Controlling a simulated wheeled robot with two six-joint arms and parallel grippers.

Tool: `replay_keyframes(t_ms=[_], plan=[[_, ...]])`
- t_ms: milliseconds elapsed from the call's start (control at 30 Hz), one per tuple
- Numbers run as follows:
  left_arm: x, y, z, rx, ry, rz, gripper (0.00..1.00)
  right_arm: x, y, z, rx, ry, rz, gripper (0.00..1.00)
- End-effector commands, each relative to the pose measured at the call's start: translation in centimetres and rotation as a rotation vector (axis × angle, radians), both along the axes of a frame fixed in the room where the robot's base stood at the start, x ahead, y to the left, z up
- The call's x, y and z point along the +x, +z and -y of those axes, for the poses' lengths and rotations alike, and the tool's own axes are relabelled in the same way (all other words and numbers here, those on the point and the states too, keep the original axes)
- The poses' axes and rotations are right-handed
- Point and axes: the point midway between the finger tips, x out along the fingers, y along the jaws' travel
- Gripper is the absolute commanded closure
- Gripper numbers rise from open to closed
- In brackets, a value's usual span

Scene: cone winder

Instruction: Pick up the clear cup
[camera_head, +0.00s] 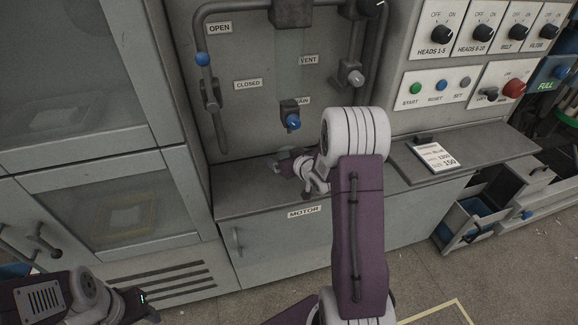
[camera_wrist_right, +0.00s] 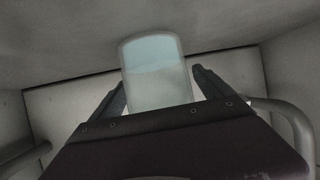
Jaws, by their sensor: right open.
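The clear cup (camera_wrist_right: 157,68), pale and see-through, stands out in the right wrist view. It shows between the two dark fingers of my right gripper (camera_wrist_right: 158,85), which are apart with a gap on each side of the cup. In the head view my right gripper (camera_head: 282,163) is low over the grey ledge (camera_head: 240,201), below the drain valve. I cannot make out the cup there; my gripper and arm cover that spot. My left gripper (camera_head: 147,307) is at the lower left, away from the ledge, and its jaw opening is unclear.
A valve with a blue knob (camera_head: 293,122) hangs just above my right gripper. Pipes with handles (camera_head: 205,60) run up the panel behind. A label card (camera_head: 436,157) lies on the ledge to the right. Cabinet doors (camera_head: 125,213) stand at the left.

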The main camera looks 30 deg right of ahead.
Motion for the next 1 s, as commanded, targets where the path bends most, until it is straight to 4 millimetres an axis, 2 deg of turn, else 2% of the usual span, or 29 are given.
replay_keyframes(t_ms=[167, 267, 400, 433, 467, 667, 767, 967, 1000], plan=[[0.0, 0.0, 0.0, 0.0, 0.0, 0.0, 0.49, 0.0, 0.0, 0.0, 0.0, 0.0, 0.0, 0.1], [0.0, 0.0, 0.0, 0.0, 0.0, 0.0, 0.49, 0.0, 0.0, 0.0, 0.0, 0.0, 0.0, 0.35], [0.0, 0.0, 0.0, 0.0, 0.0, 0.0, 0.49, 0.0, 0.0, 0.0, 0.0, 0.0, 0.0, 0.74], [0.0, 0.0, 0.0, 0.0, 0.0, 0.0, 0.49, 0.0, 0.0, 0.0, 0.0, 0.0, 0.0, 0.76], [0.0, 0.0, 0.0, 0.0, 0.0, 0.0, 0.49, 0.0, 0.0, 0.0, 0.0, 0.0, 0.0, 0.82], [0.0, 0.1, 0.0, 0.0, 0.0, 0.0, 0.49, 0.0, 0.2, 0.0, 0.0, 0.0, 0.0, 0.82], [0.0, 0.4, 0.0, 0.0, 0.0, 0.0, 0.49, 0.0, 0.9, 0.0, 0.0, 0.0, 0.001, 0.82], [0.0, 1.8, 0.0, 0.0, 0.0, 0.0, 0.49, 0.0, 4.7, 0.0, -0.003, 0.0, 0.004, 0.82], [0.0, 2.1, 0.0, 0.0, 0.0, 0.0, 0.49, -0.4, 5.2, 0.9, -0.003, -0.005, 0.003, 0.82]])
